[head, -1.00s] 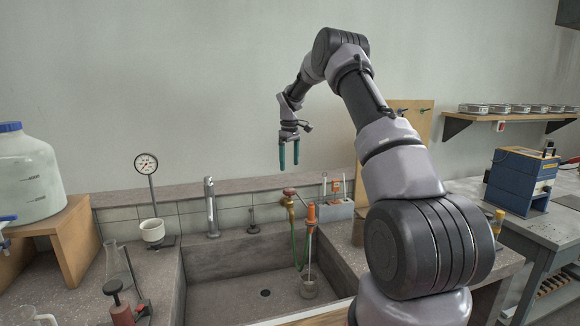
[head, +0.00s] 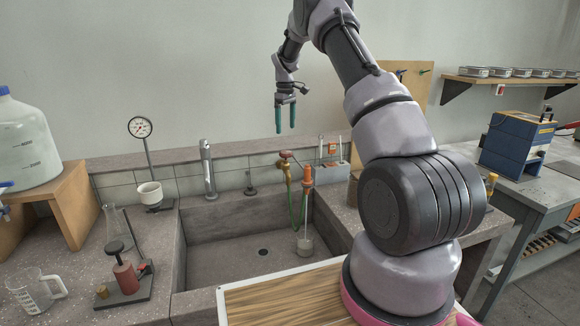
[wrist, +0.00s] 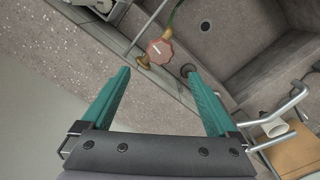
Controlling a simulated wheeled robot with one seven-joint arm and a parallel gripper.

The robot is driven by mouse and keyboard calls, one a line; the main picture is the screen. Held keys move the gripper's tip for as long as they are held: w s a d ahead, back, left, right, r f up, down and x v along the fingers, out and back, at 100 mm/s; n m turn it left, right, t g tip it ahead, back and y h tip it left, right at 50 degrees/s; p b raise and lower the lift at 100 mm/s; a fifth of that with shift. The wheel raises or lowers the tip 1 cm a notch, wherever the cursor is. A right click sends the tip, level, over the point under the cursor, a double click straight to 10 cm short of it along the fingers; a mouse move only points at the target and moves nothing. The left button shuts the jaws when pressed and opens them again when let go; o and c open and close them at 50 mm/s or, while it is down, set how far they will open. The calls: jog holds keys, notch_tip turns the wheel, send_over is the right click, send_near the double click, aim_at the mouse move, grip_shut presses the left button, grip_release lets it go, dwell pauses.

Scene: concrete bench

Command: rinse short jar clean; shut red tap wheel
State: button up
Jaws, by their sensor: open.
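The red tap wheel (head: 286,154) sits on a brass tap at the sink's back right; it also shows in the wrist view (wrist: 160,52). My gripper (head: 286,131) is open and empty above the wheel, apart from it. In the wrist view the wheel lies just beyond and between my spread teal fingertips (wrist: 157,71). A short clear jar (head: 305,243) stands in the sink below an orange fitting (head: 308,178). A thin pale streak runs from the fitting down to the jar; I cannot tell how clean the jar is. A green hose (head: 295,210) hangs beside it.
The stone sink (head: 225,262) is otherwise clear around its drain. A steel faucet (head: 208,168) stands left of the red wheel, with a short dark fixture (head: 250,185) between. A grey caddy (head: 332,174) stands close on the right.

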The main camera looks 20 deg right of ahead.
aim_at(286, 152)
notch_tip(286, 152, down, 11)
jog(key=shift+r, duration=0.2)
dwell(0.3)
jog(key=c, duration=1.3)
jog(key=shift+c, duration=0.2)
